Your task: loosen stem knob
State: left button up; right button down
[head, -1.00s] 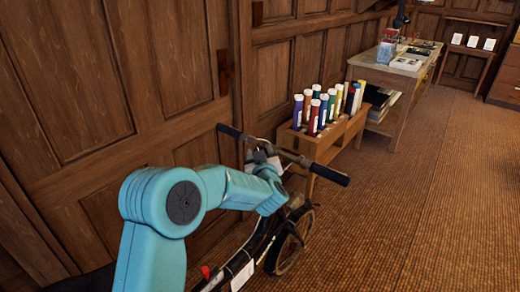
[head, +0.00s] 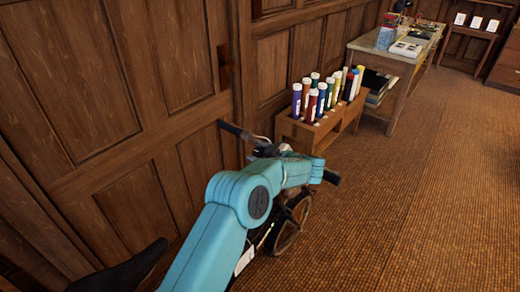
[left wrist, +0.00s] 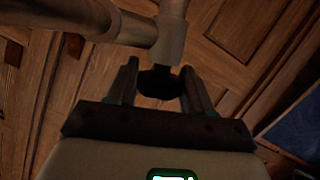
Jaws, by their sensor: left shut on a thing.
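A dark bicycle stands beside the panelled wall, its left handlebar grip (head: 234,131) and front wheel (head: 291,228) showing in the head view. My blue left arm covers much of the stem and the right side of the bar. In the left wrist view, my left gripper (left wrist: 159,74) has its two fingers on either side of a dark round stem knob (left wrist: 160,84) and is shut on it. The knob sits just below a grey tube joint (left wrist: 170,38). Whether the knob has turned cannot be told. My right gripper is not in view.
A wooden rack (head: 312,138) with several coloured tubes stands behind the bicycle. A wooden table (head: 378,52) with books and papers is farther back. A black saddle (head: 128,268) is at the lower left. The brown carpet (head: 430,200) to the right is clear.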

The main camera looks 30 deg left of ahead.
pick_arm(q)
jog(key=shift+a+r+n+g, duration=0.1)
jog(key=shift+r+n+g, duration=0.1)
jog(key=shift+n+g, duration=0.1)
jog(key=o, duration=0.9)
jog(key=shift+o, duration=0.2)
jog(key=shift+f, duration=0.1)
jog(key=shift+d, duration=0.55)
jog(key=b+v, duration=0.2)
jog(key=v, duration=1.3)
jog(key=shift+s, duration=0.15)
